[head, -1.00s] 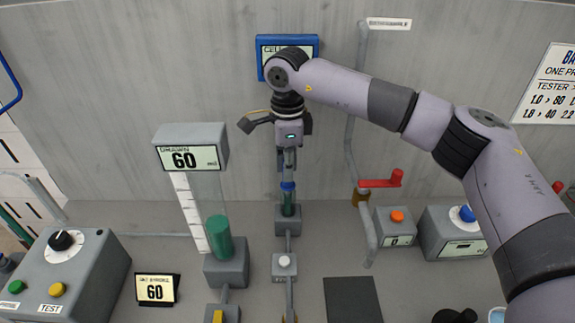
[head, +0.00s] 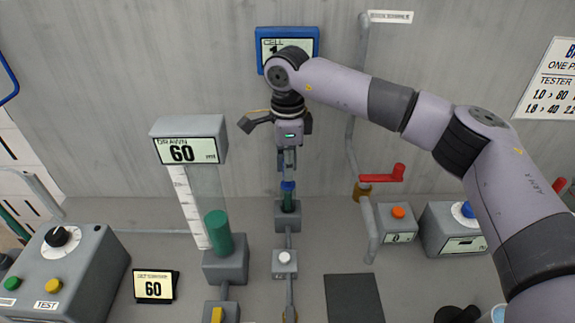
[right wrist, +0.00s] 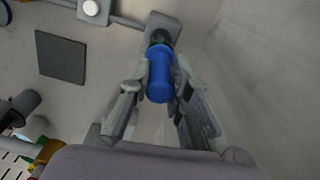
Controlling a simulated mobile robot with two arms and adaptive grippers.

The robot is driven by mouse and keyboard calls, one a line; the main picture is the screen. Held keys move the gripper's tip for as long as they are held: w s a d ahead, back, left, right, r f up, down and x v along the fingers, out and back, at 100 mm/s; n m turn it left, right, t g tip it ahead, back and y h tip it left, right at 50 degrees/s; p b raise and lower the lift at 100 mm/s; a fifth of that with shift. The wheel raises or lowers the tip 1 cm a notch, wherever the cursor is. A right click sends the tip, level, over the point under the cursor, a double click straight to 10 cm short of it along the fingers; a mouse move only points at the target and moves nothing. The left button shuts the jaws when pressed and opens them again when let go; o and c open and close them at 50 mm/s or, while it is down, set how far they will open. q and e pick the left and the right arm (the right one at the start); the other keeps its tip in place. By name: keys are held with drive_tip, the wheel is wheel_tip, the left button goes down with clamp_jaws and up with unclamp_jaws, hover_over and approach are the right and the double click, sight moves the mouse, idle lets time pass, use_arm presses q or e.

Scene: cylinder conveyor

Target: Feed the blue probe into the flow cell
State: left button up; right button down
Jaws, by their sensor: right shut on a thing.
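The blue probe (head: 288,186) stands upright at the top of the flow cell (head: 288,204), a green-filled tube on a grey base at the back of the bench. My right gripper (head: 287,168) comes down from above and is shut on the probe. In the right wrist view the blue probe (right wrist: 160,74) sits between the two fingers, its far end at the dark green mouth of the cell (right wrist: 160,38). How deep the probe sits in the cell I cannot tell. My left gripper is not in view.
A blue-framed cell display (head: 287,45) is on the wall behind my right wrist. A measuring column with green liquid (head: 219,233) and a "60" display (head: 187,151) stands left. A red valve handle (head: 383,174) and orange-button box (head: 397,220) stand right. A dark pad (head: 354,298) lies in front.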

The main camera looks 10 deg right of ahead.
drive_tip(key=shift+f, duration=0.15)
idle(0.4)
drive_tip(key=c, duration=1.4)
unclamp_jaws()
wheel_tip(320, 180, up, 12)
